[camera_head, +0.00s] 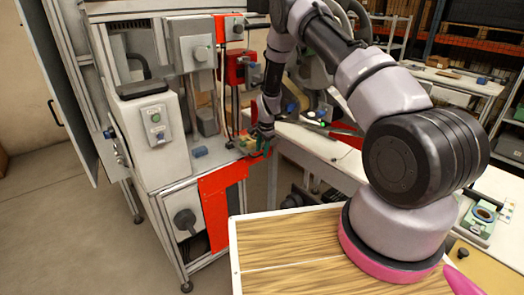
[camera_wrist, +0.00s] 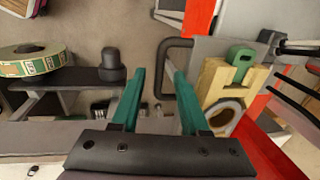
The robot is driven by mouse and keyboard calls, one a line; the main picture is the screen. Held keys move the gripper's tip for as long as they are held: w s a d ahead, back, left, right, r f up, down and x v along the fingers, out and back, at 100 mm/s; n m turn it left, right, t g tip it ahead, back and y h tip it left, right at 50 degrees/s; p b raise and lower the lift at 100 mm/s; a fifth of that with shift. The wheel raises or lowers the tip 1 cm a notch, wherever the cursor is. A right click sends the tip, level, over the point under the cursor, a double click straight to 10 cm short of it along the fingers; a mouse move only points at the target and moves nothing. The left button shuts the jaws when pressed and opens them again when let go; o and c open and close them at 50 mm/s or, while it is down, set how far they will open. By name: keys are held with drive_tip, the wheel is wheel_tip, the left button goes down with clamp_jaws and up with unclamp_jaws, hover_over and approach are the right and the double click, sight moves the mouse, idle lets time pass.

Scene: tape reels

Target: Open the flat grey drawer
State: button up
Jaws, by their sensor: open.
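A flat grey panel (camera_wrist: 210,46) with a dark bar handle (camera_wrist: 172,68) shows in the wrist view, right of centre; it looks like the drawer, but I cannot tell how far out it sits. My gripper (camera_wrist: 157,82) has two green fingers, spread apart with nothing between them. The handle appears ahead of the fingers, near the right one, and no contact is visible. In the head view my gripper (camera_head: 259,147) is at the right side of the grey machine, above its red panel. The drawer cannot be made out clearly there.
A wooden block with a green piece (camera_wrist: 241,58) lies right of my fingers, by the grey panel. A tape reel (camera_wrist: 32,62) lies at the left. The grey machine (camera_head: 157,150) has a red panel (camera_head: 221,205) below. A white table (camera_head: 315,150) stands to its right.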

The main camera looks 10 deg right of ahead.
clamp_jaws()
idle(1.4)
